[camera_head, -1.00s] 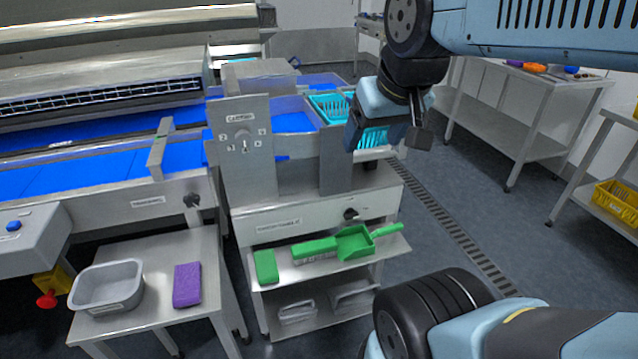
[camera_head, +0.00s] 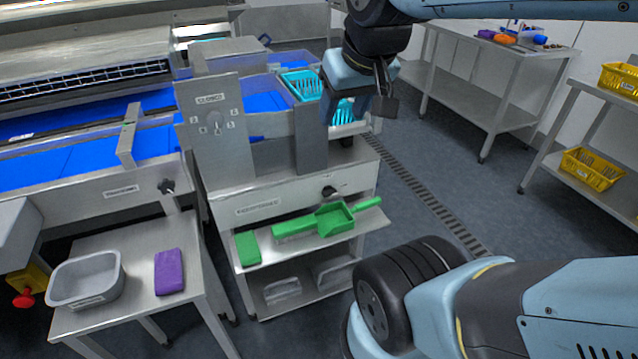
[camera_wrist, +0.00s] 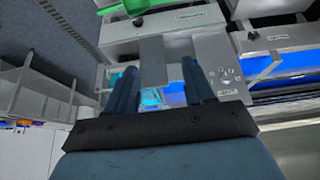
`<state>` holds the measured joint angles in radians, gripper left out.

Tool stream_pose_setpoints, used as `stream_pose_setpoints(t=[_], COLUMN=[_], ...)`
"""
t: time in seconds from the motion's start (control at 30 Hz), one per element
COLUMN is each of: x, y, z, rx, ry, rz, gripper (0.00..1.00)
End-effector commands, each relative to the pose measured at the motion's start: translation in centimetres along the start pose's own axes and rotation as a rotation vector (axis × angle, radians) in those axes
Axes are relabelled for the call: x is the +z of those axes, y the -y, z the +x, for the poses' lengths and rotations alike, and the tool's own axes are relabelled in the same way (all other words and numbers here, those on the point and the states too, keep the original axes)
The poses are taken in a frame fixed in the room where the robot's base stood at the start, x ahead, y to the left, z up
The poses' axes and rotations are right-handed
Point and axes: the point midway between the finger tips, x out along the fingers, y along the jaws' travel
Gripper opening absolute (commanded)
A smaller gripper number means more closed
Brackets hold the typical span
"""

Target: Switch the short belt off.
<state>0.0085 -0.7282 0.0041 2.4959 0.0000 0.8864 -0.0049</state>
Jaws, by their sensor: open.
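A short blue belt (camera_head: 264,104) runs on the small steel unit in the middle, behind an upright panel with a dial (camera_head: 214,122). A black rotary knob (camera_head: 330,191) sits on this unit's white front, right of a label too blurred to read. The knob also shows in the wrist view (camera_wrist: 137,22). A second black knob (camera_head: 167,186) is on the long conveyor's front to the left. My gripper (camera_head: 358,108) is open and empty, above and right of the unit's knob, in front of the cyan baskets. In the wrist view my gripper (camera_wrist: 160,70) has its fingers apart, touching nothing visible.
Cyan baskets (camera_head: 302,86) stand at the belt's right end. A green brush and dustpan (camera_head: 335,219) lie on the shelf below the knob. A grey tub (camera_head: 60,291) and purple sponge (camera_head: 169,271) are on the left table. Floor to the right is open.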

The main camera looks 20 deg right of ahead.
Motion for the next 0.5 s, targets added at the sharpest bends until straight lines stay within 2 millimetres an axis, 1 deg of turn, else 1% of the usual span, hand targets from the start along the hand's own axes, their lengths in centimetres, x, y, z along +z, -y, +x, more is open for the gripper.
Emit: stream_pose_setpoints(t=[0.03,0.07,0.27,0.5], x=[-0.4,-0.7,-3.0,-5.5], y=[-0.1,-0.1,-0.8,-1.7], z=[0.5,0.8,3.8,7.9], rx=[0.004,0.007,0.027,0.044], ry=[0.007,0.009,0.035,0.064], rz=[0.000,-0.001,-0.003,-0.010], gripper=[0.48,0.45,0.26,0.03])
